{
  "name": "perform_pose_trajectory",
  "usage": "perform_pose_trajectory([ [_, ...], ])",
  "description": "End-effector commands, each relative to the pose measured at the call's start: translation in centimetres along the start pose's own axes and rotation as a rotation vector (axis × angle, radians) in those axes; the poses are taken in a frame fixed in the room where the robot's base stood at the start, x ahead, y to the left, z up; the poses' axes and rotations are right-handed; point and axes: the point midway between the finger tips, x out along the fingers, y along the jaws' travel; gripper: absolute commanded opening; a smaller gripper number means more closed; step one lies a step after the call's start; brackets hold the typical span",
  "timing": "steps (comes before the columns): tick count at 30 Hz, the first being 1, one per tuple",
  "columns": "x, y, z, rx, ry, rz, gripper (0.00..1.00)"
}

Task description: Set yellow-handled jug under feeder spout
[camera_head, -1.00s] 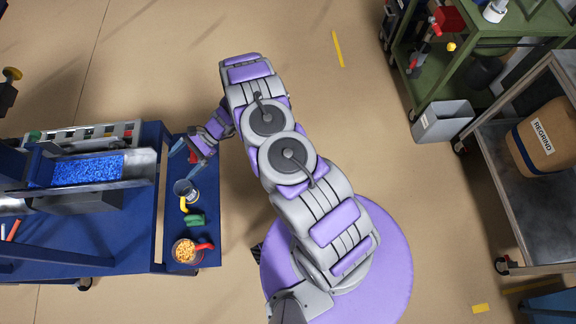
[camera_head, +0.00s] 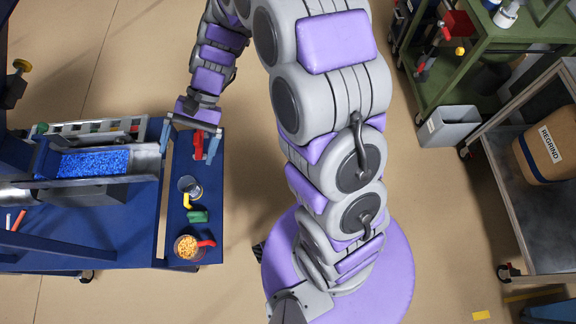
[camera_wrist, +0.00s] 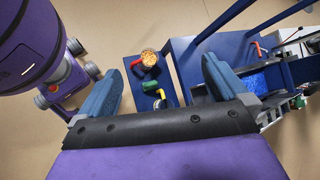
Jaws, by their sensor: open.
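The yellow-handled jug (camera_head: 186,184) is a clear jug standing on the blue cart's side shelf, its yellow handle toward the picture's bottom. It also shows in the wrist view (camera_wrist: 161,94), partly hidden by my gripper's housing. My gripper (camera_head: 189,154) is open and empty, above the shelf's far end and just beyond the jug in the head view. Its two blue fingers are spread wide in the wrist view (camera_wrist: 160,70). The feeder (camera_head: 92,164) is a metal trough of blue pellets, left of the jug. Its open end (camera_head: 150,162) faces the shelf; a distinct spout is not clear.
A green object (camera_head: 197,216) lies close below the jug. A red-handled jug of orange pellets (camera_head: 186,247) stands at the shelf's near end. A red object (camera_head: 198,147) shows between my fingers. A green cart (camera_head: 470,65) stands far right.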

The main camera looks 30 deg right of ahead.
Motion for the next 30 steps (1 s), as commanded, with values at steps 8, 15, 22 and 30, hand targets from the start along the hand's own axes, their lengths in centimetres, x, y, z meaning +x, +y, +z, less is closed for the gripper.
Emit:
perform_pose_trajectory([
  [8,-3.1,4.3,6.7,-0.133,0.121,0.171,1.0],
  [15,-5.2,9.3,11.4,-0.215,0.232,0.327,1.0],
  [22,-6.9,14.4,15.3,-0.268,0.345,0.474,1.0],
  [30,-8.2,19.4,18.4,-0.291,0.446,0.605,1.0],
])
